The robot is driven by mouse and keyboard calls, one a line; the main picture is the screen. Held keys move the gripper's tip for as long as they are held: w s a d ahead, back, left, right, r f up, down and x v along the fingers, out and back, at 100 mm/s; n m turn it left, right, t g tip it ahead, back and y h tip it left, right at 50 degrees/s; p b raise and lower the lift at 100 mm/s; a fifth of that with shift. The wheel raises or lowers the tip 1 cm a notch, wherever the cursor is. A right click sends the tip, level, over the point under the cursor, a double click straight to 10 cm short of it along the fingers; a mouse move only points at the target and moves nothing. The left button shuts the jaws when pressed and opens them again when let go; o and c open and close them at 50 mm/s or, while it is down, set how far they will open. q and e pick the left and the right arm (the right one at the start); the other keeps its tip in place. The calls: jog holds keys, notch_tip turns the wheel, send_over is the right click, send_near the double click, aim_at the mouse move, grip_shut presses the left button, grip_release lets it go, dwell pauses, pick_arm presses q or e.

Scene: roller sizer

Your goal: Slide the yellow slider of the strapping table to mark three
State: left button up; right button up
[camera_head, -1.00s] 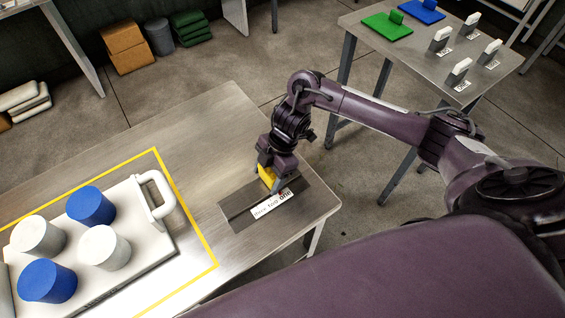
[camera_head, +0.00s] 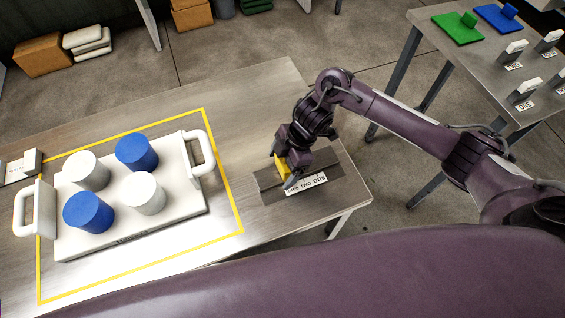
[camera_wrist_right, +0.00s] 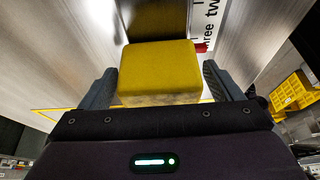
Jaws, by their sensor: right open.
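The yellow slider (camera_head: 282,166) sits in the dark track of a plate (camera_head: 264,189) on the steel table. A white label (camera_head: 306,184) beside the track reads three, two, one from left to right. The slider is at the "three" end. In the right wrist view the slider (camera_wrist_right: 160,72) lies between the fingers, and a small red piece at its side is close to the word "three" (camera_wrist_right: 208,35). My right gripper (camera_head: 284,174) is open around the slider, one finger on each side; it also shows in the wrist view (camera_wrist_right: 162,88). My left gripper is not in view.
A white tray (camera_head: 185,217) with handles and blue and white cylinders stands inside a yellow outline left of the plate. A second table (camera_head: 480,85) at upper right holds green and blue blocks and several labelled pieces. Bare tabletop lies behind the plate.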

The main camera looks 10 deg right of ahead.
jog(key=v, duration=0.7)
jog(key=shift+r, duration=0.4)
jog(key=shift+d, duration=0.15)
